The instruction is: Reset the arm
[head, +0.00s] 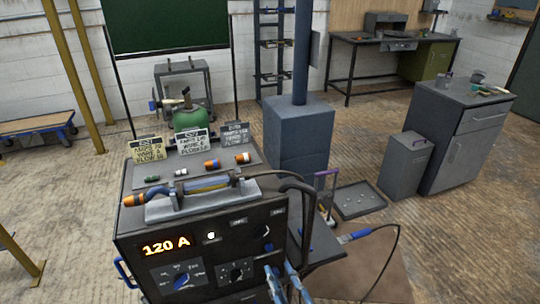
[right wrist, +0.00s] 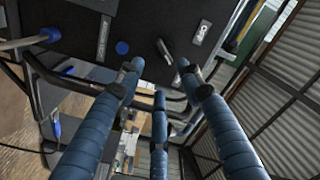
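My right gripper (head: 281,270) is at the lower edge of the head view, in front of the lower right of the welding machine's front panel (head: 212,247). The right wrist view shows its blue-wrapped fingers (right wrist: 159,72) spread apart with nothing held between them. Behind them are dark bars and the dark panel (right wrist: 75,22) with a blue knob (right wrist: 122,47). I cannot tell how far the fingertips are from the bars. My left gripper is not in view. The machine's display (head: 166,246) reads 120 A. A torch (head: 200,187) with orange ends lies in a cradle on top.
Small label signs (head: 194,141) and orange and green connectors (head: 212,164) stand on the machine's top. A green cylinder (head: 192,119) is behind it. A dark side shelf (head: 335,248) and floor tray (head: 359,200) are to the right. Grey cabinets (head: 465,140) stand farther right, with open floor around.

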